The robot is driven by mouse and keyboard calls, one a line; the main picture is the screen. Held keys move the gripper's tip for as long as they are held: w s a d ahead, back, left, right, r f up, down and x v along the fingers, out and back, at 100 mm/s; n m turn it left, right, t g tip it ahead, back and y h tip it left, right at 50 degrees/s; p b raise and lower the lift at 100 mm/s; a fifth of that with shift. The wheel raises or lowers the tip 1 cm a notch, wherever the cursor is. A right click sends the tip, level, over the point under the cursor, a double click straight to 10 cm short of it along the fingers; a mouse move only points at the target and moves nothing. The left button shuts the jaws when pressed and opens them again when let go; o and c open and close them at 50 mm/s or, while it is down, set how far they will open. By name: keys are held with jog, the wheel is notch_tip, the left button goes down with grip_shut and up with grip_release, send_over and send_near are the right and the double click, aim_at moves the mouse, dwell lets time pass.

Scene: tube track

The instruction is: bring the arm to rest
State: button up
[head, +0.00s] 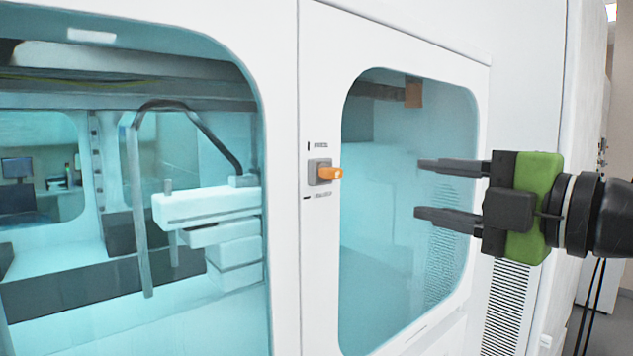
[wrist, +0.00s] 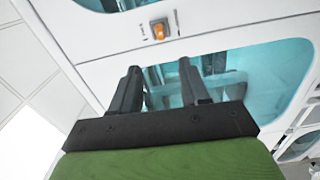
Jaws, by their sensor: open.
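My gripper (head: 418,188) is open and empty at the right of the head view. Its two dark fingers point left, in front of the right window of a white machine. The fingers also show in the wrist view (wrist: 158,75), spread apart with nothing between them. My arm reaches in from the right edge of the head view.
The white machine (head: 400,45) fills most of the head view. An orange knob (head: 328,173) sits between its left window (head: 60,270) and right window (head: 385,290); it also shows in the wrist view (wrist: 159,30). A vent grille (head: 505,310) is at lower right.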

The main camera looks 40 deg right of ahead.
jog(key=shift+w, duration=0.1)
jog(key=w+a+f+m+g+y, duration=0.1)
jog(key=w+a+f+m+g, duration=0.3)
jog(key=a+f, duration=0.5)
jog(key=w+a+f+m+g+y, duration=0.1)
jog(key=w+a+f+m+g, duration=0.2)
jog(key=a+f+m, duration=0.55)
jog(key=s+a+f+m+g+h, duration=0.1)
jog(key=s+f+m+g, duration=0.1)
jog(key=f, duration=0.8)
jog(key=s+a+f+m+g+h, duration=0.1)
jog(key=s+f+m+g, duration=0.2)
jog(key=f, duration=0.7)
jog(key=shift+s+a+f+h, duration=0.3)
jog(key=shift+s+a+f, duration=0.05)
jog(key=shift+s, duration=0.4)
